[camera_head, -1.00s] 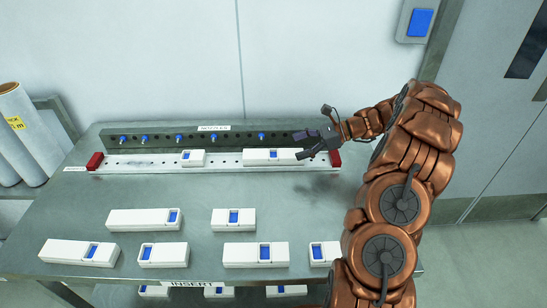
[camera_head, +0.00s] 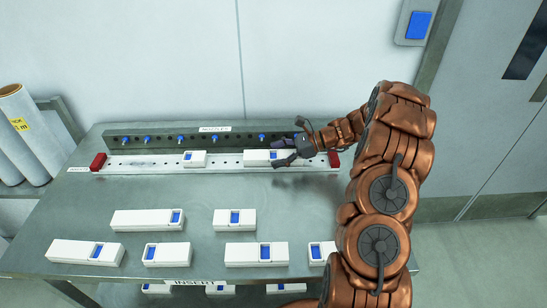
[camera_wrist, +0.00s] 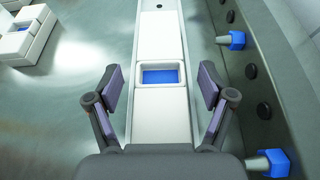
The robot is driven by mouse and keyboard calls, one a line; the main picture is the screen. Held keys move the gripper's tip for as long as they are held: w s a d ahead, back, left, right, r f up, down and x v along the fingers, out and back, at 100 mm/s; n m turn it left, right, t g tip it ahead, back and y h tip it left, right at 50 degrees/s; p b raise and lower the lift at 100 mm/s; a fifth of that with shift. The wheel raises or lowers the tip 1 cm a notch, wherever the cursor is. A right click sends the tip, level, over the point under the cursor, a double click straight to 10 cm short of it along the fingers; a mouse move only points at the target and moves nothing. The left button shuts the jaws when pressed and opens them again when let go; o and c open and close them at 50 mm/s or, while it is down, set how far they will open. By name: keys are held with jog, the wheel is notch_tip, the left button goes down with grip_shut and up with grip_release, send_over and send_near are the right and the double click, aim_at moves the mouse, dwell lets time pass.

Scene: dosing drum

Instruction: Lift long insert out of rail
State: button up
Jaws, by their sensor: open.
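The long insert (camera_head: 256,158) is a white block with a blue window, lying in the light metal rail (camera_head: 225,164) near its right end. My gripper (camera_head: 279,153) is at the right part of this insert in the head view and covers some of it. In the wrist view, the long insert (camera_wrist: 160,112) runs up the middle of the picture with its blue window ahead of the fingers. My gripper (camera_wrist: 160,90) is open, one finger on each side of the insert, with gaps visible. Whether the fingertips are down at the insert's height is hard to tell.
A shorter white insert (camera_head: 195,159) sits in the rail further left. Red end blocks (camera_head: 98,162) close the rail. Behind it a dark bar (camera_head: 220,138) carries blue nozzles (camera_head: 182,139). Several white inserts (camera_head: 148,220) lie on the table (camera_head: 200,200) in front.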

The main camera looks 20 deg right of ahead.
grip_shut()
dwell(0.5)
jog(key=shift+r, duration=0.1)
